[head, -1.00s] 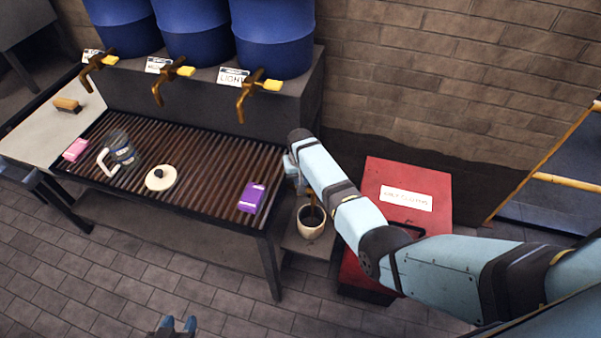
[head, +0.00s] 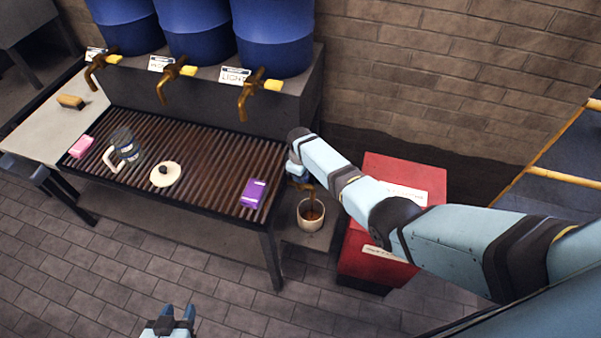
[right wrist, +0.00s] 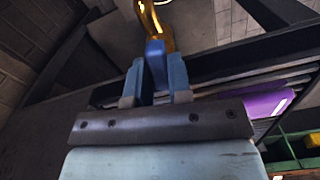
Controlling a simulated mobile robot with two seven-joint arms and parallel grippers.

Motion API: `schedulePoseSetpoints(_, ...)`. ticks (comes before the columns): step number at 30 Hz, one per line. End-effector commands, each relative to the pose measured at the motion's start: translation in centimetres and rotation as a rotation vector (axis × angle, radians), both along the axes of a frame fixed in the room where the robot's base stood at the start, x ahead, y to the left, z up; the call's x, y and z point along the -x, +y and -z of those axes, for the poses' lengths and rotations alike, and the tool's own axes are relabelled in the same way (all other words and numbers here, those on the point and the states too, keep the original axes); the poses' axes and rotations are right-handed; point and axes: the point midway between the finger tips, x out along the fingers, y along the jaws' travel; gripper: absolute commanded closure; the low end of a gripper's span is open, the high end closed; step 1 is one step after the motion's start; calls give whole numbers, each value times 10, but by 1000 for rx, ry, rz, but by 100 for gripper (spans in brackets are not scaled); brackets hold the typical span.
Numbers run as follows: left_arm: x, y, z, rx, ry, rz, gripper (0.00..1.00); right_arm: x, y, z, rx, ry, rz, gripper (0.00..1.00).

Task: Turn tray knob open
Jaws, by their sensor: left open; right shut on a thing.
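The tray (head: 262,222) is a dark slatted rack under the barrels. The tray knob (right wrist: 155,58) is a blue handle in the right wrist view, with a brass tap (right wrist: 154,22) just beyond it. My right gripper (right wrist: 160,72) is shut on the knob, its fingers on either side. In the head view my right gripper (head: 297,172) is at the tray's right end, mostly hidden by its own arm. A cream cup (head: 310,216) with brown contents stands below it. My left gripper (head: 177,313) is open and empty above the floor at the bottom.
On the tray are a purple packet (head: 254,192), a round cream lid (head: 165,174), a glass jug (head: 123,147) and a pink packet (head: 82,147). Blue barrels with brass taps (head: 250,95) stand behind. A red bin (head: 378,272) is right of the cup.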

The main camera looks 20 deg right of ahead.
Motion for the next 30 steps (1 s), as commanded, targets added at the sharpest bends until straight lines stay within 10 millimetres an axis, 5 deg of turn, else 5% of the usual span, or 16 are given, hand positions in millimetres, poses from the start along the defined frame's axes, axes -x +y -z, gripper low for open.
schedulePoseSetpoints(25, 1, -2, -4, 3, 0, 1, 57, -1, 1, -1, -1, -3, -140, 100)
schedulePoseSetpoints(26, 1, -2, -4, 3, 0, 1, 57, -1, 1, -1, -1, -3, -140, 79)
schedulePoseSetpoints(27, 1, -2, -4, 3, 0, 1, 57, -1, 1, -1, -1, -3, -140, 69)
schedulePoseSetpoints(30, 1, -2, -4, 3, 0, 1, 57, -1, 1, -1, -1, -2, -140, 55)
